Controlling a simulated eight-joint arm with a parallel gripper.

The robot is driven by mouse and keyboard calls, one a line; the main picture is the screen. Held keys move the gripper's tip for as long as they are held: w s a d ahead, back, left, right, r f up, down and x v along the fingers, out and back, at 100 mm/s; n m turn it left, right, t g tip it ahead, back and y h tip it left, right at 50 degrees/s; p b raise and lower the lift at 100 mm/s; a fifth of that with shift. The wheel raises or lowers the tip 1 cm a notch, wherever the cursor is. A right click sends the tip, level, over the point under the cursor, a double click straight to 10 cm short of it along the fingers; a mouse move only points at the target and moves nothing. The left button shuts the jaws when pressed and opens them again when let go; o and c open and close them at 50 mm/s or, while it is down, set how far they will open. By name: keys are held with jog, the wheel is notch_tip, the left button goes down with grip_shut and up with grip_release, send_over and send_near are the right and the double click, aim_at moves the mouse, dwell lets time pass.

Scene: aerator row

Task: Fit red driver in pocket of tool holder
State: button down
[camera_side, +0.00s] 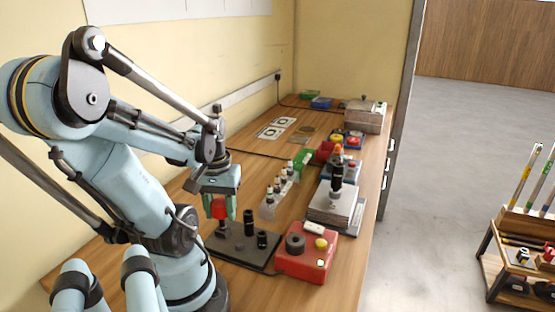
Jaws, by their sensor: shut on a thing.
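My gripper (221,196) is shut on the red driver (219,209), whose red handle shows between and below the jaws. The driver points down over the left part of a dark base plate (232,253), which looks like the tool holder. Two upright black cylinders (249,222) stand on this plate to the right of the driver. The driver's lower end is small and dark here. I cannot tell whether it is inside a pocket or just above one.
A red box (307,265) with a black knob and buttons sits right of the plate. Behind it are a rack of small bottles (270,204) and a microscope-like device (336,185) on a pale block. Cards (275,128) lie farther back. Bare wood (345,262) runs along the right edge.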

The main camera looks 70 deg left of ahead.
jog(key=shift+f, duration=0.2)
jog(key=c, duration=0.5)
grip_release()
jog(key=shift+r, duration=3.5)
